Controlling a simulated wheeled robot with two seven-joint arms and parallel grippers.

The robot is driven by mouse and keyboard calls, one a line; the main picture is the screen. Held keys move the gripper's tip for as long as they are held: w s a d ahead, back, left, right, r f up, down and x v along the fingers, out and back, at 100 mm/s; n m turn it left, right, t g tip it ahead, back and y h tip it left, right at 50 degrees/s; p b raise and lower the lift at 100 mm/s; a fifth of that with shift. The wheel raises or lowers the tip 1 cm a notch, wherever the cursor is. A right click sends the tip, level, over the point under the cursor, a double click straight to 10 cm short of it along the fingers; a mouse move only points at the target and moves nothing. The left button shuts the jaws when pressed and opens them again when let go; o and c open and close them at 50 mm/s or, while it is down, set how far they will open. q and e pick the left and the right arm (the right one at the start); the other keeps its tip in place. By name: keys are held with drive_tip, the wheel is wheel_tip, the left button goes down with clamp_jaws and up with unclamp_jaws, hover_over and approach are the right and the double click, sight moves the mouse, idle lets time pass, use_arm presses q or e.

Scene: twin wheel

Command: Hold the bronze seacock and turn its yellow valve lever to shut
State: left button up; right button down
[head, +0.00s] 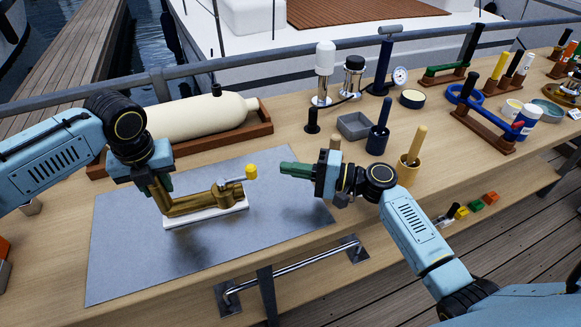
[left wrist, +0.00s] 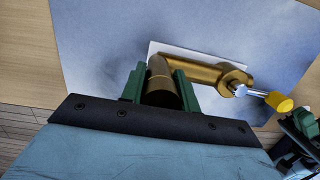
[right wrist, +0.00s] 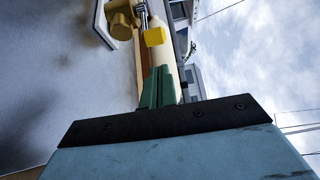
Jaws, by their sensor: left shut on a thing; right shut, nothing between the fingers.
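The bronze seacock (head: 200,203) stands on a white base plate (head: 208,217) on the grey mat. Its yellow-tipped valve lever (head: 251,172) points right from the valve body in the head view; the left wrist view shows the yellow tip (left wrist: 279,101) and the right wrist view shows it too (right wrist: 154,37). My left gripper (head: 157,187) is shut on the upright pipe end of the seacock (left wrist: 160,90). My right gripper (head: 283,169) is shut and empty, its green fingertips a little right of the yellow tip and apart from it.
A cream cylinder (head: 195,118) lies in a wooden cradle behind the mat (head: 115,255). A grey tray (head: 354,126), a blue holder (head: 378,140) and a yellow cup (head: 408,172) stand beyond my right gripper. The front of the mat is clear.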

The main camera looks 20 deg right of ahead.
use_arm(q)
drive_tip(key=shift+f, duration=0.1)
use_arm(e)
drive_tip(key=x, duration=0.7)
drive_tip(key=shift+w+a, duration=0.15)
